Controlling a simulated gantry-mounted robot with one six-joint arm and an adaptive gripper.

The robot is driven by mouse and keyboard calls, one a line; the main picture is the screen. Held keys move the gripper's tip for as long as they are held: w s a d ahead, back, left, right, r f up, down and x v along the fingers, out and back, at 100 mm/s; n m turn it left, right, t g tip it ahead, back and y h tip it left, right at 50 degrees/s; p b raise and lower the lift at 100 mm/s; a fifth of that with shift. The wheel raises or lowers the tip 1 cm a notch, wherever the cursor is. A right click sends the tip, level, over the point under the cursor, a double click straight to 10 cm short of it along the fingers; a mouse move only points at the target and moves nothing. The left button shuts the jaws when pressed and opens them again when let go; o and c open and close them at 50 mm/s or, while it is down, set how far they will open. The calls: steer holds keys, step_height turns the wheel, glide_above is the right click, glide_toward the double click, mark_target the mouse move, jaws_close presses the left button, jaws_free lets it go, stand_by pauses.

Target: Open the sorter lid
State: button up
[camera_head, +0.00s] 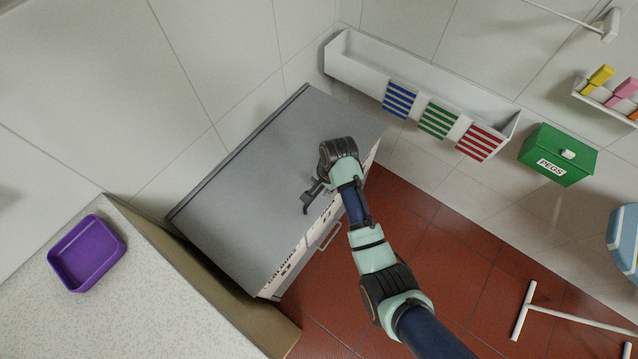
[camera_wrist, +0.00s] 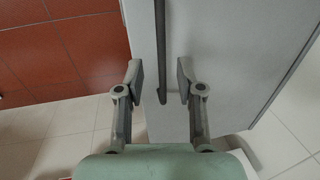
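The sorter is a grey cabinet with a wide flat lid (camera_head: 270,165), which lies shut on top; its front carries printed labels, partly hidden by my arm. My gripper (camera_head: 312,197) is over the lid near its front edge. In the wrist view, my gripper (camera_wrist: 160,82) is open, with its two fingers apart. A dark narrow strip (camera_wrist: 160,45) along the lid (camera_wrist: 225,60) runs between the fingers. I see no clear contact with it; whether it is an edge or a handle I cannot tell.
A silver bar handle (camera_head: 331,237) is on the cabinet front. A counter (camera_head: 150,290) with a purple tray (camera_head: 87,253) stands at lower left. A white wall trough (camera_head: 365,72) and a green PEGS box (camera_head: 560,152) are beyond.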

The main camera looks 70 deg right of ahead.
mark_target(318, 192)
steer(key=f, duration=0.2)
steer(key=w+f+b, duration=0.1)
steer(key=f, duration=0.1)
steer(key=shift+d+f, duration=0.1)
steer(key=shift+f, duration=0.15)
jaws_close()
steer(key=shift+r, duration=0.1)
